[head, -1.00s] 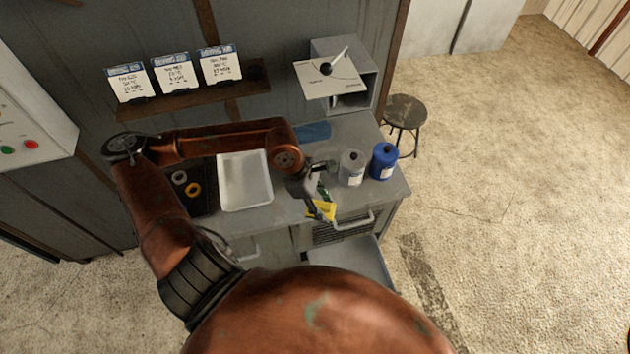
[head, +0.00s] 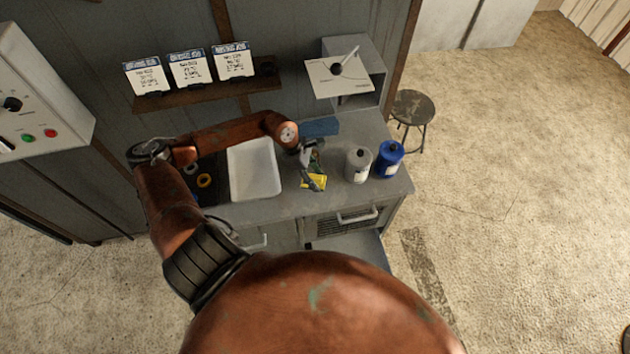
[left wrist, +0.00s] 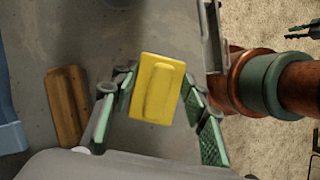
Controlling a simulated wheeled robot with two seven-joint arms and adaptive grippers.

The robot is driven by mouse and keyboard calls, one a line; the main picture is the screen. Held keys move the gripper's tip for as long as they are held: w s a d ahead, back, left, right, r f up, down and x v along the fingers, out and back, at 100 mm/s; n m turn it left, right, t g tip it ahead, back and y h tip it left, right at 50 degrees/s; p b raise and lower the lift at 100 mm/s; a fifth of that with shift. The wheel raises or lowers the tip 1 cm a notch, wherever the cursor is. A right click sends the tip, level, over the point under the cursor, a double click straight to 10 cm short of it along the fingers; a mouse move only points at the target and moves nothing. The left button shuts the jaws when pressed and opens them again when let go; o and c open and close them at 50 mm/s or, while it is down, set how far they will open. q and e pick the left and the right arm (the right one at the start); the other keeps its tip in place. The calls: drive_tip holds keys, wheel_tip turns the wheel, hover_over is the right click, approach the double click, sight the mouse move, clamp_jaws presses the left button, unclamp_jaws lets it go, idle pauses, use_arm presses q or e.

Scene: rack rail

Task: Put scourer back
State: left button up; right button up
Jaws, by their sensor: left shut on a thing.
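The yellow scourer (head: 316,182) is a flat block over the worktop, between the white tray and the grey canister. My left gripper (head: 312,179) is shut on it. In the left wrist view the scourer (left wrist: 157,88) sits between the green-padded fingers of my left gripper (left wrist: 155,95), with a raised ridge facing the camera. I cannot tell whether its underside touches the worktop (head: 285,206). At the right edge of the left wrist view, dark prongs that look like my right gripper (left wrist: 300,32) show only in part.
A white tray (head: 254,170) lies left of the scourer. A grey canister (head: 358,166) and a blue canister (head: 389,160) stand right. A blue cloth-like piece (head: 319,127) lies behind. A brown block (left wrist: 66,105) lies beside the gripper. A drawer-like panel (head: 345,248) juts out below.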

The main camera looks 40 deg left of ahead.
use_arm(q)
drive_tip(key=shift+w+a+f, duration=0.15)
drive_tip(key=shift+a+f, duration=0.1)
drive_tip(key=shift+f, duration=0.25)
wheel_tip(320, 180, down, 3)
drive_tip(key=shift+r, duration=0.15)
drive_tip(key=o, duration=1.1)
drive_tip(key=b+v, duration=0.1)
drive_tip(key=v, duration=1.1)
